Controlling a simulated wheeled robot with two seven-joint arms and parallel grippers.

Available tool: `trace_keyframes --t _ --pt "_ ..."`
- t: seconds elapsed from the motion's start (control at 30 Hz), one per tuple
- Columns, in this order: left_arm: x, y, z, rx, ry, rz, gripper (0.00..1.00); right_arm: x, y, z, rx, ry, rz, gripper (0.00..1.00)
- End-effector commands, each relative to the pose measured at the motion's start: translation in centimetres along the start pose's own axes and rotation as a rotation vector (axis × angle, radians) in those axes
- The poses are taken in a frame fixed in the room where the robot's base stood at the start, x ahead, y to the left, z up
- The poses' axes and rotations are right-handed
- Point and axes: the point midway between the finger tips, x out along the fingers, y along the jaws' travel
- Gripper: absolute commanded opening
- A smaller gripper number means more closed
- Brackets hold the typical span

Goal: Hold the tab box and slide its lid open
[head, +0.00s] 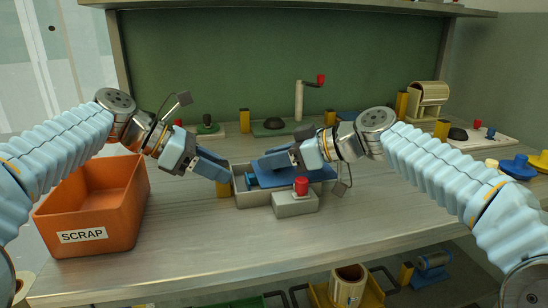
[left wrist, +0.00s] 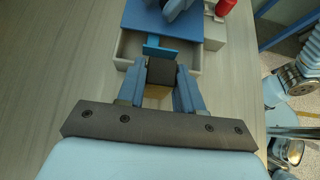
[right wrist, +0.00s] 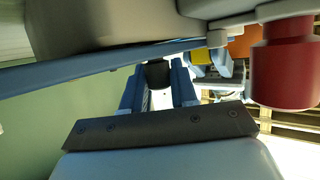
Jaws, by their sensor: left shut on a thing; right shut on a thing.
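The tab box (head: 243,198) is a pale grey tray on the bench. Its blue lid (head: 322,174) is shifted right, leaving the left end of the box uncovered; the lid also shows in the left wrist view (left wrist: 135,17). A small blue piece (left wrist: 158,50) shows in the uncovered part. My left gripper (head: 224,178) is at the box's left end, shut on a dark-topped, yellowish tab (left wrist: 160,72). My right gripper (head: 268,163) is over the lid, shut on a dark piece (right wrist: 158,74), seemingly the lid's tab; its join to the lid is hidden.
A grey block with a red knob (head: 301,186) stands close in front of the box. An orange SCRAP bin (head: 95,210) is at left. A crank post (head: 299,100) and several fixtures line the back.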

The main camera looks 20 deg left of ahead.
Motion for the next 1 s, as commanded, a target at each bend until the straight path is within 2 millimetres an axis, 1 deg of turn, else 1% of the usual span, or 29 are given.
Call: trace_keyframes --t 0.03,0.2,0.33,0.43,0.7,0.73,0.83,0.87,1.0 --pt "-0.1 0.1 -0.1 -0.001 0.001 0.002 0.0 -0.7 0.7 0.3 0.002 0.0 0.007 0.0" --pt "-0.1 0.1 -0.1 -0.001 0.001 0.003 0.0 -3.6 2.9 1.5 0.003 0.001 0.008 0.0" --pt "-0.1 0.1 -0.1 -0.001 0.001 0.003 0.0 -5.1 4.2 2.1 0.003 0.001 0.008 0.0" --pt "-0.1 0.1 -0.1 -0.001 0.001 0.003 0.0 -5.6 4.5 2.3 0.002 0.001 0.005 0.0" --pt "-0.1 0.1 -0.1 -0.001 0.001 0.003 0.0 -5.7 4.5 2.3 0.001 0.0 0.005 0.0" --pt "-0.1 0.1 -0.1 -0.001 0.001 0.003 0.0 -5.6 4.5 2.3 0.001 0.0 0.005 0.32" --pt "-0.1 0.1 -0.1 -0.001 0.001 0.003 0.0 -5.6 4.4 2.3 0.001 0.0 0.005 0.48" --pt "-0.1 0.1 -0.1 -0.001 0.001 0.003 0.0 -5.6 4.4 2.3 0.001 0.0 0.004 0.5" --pt "-0.1 0.1 -0.1 -0.001 0.001 0.002 0.0 -5.6 4.4 2.3 0.001 0.0 0.004 0.5"
